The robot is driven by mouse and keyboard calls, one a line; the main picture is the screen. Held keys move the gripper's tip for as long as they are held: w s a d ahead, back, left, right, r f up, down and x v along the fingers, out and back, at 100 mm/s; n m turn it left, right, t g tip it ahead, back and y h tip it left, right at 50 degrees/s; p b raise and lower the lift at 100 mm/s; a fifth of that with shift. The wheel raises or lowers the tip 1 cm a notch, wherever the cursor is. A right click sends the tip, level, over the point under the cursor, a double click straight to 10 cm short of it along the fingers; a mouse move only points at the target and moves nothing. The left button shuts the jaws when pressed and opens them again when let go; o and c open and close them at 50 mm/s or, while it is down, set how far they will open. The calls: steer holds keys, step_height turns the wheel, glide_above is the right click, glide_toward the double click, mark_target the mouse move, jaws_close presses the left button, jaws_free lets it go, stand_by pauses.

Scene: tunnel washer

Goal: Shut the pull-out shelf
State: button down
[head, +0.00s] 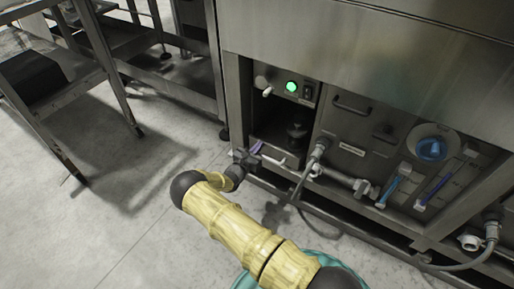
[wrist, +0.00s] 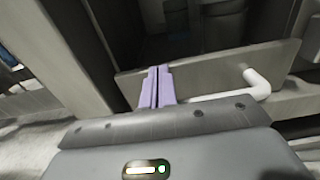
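The pull-out shelf (head: 292,155) is in the low open bay of the steel machine in the head view, with a pale bar handle (head: 273,160) on its front. In the wrist view its grey front panel (wrist: 212,78) runs across the middle, with the white handle (wrist: 258,88) to the right of my fingers. My gripper (head: 256,147) is at the shelf's left end. Its two purple fingers (wrist: 157,86) are together, with nothing visible between them, in front of the panel. I cannot tell whether they touch the panel or handle.
A control panel with a green light (head: 291,87) is above the bay. A dark object (head: 297,131) stands inside the bay. A steel table (head: 62,92) stands left, with clear floor (head: 130,200) between.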

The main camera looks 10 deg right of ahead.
steer(key=p+v, duration=0.4)
steer(key=v, duration=1)
steer(key=shift+p, duration=0.3)
